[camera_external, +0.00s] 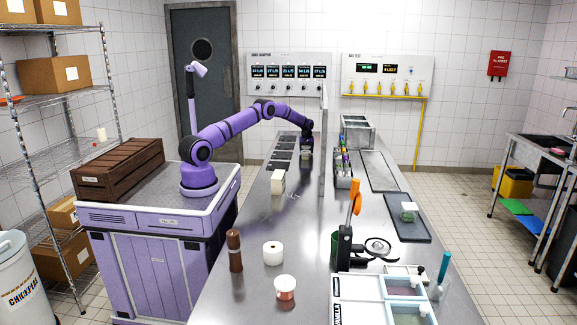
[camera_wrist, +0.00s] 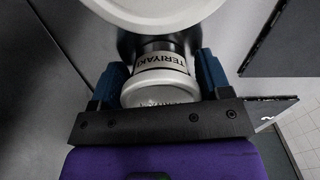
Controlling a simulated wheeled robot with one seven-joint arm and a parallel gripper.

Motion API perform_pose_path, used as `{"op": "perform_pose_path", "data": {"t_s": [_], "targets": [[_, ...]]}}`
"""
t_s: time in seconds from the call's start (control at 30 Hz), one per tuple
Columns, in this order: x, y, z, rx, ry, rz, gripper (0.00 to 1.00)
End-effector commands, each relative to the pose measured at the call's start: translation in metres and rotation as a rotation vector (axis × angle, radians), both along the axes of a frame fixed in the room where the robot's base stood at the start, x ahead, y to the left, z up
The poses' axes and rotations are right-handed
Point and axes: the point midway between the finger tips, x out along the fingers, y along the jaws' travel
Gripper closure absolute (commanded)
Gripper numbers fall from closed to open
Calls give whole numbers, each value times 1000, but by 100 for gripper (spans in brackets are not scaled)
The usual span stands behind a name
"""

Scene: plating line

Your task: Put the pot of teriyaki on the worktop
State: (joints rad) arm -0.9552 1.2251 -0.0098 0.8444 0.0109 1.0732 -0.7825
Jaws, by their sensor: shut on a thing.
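My gripper (camera_external: 307,154) is at the far end of the long metal worktop (camera_external: 232,284). In the wrist view, the blue fingers of my gripper (camera_wrist: 161,78) are shut on the pot of teriyaki (camera_wrist: 160,68), one on each side. The pot is pale and round, with a band reading TERIYAKI. In the external view the pot is small and mostly hidden by my gripper. I cannot tell whether its base touches the surface below.
Dark square plates (camera_external: 280,165) lie left of my gripper. An upright divider (camera_external: 323,150) stands to its right. A white block (camera_external: 278,182), a white roll (camera_external: 273,253), a brown mill (camera_external: 235,251) and a red-filled tub (camera_external: 285,288) stand nearer. Bare worktop lies between them.

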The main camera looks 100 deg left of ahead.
Motion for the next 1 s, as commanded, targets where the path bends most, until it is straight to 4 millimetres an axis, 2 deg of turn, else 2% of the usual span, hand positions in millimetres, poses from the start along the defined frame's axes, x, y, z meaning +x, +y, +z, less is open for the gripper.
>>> {"op": "perform_pose_path", "data": {"t_s": [0.27,0.3,0.4,0.77,0.87,1.0], "targets": [[0,0,-1,1,-1,0,55],[0,0,-2,1,-1,0,25],[0,0,-1,1,-1,0,4],[0,0,4,1,-2,0,4],[1,1,16,3,-2,0,4],[1,1,42,4,-3,0,4]]}}
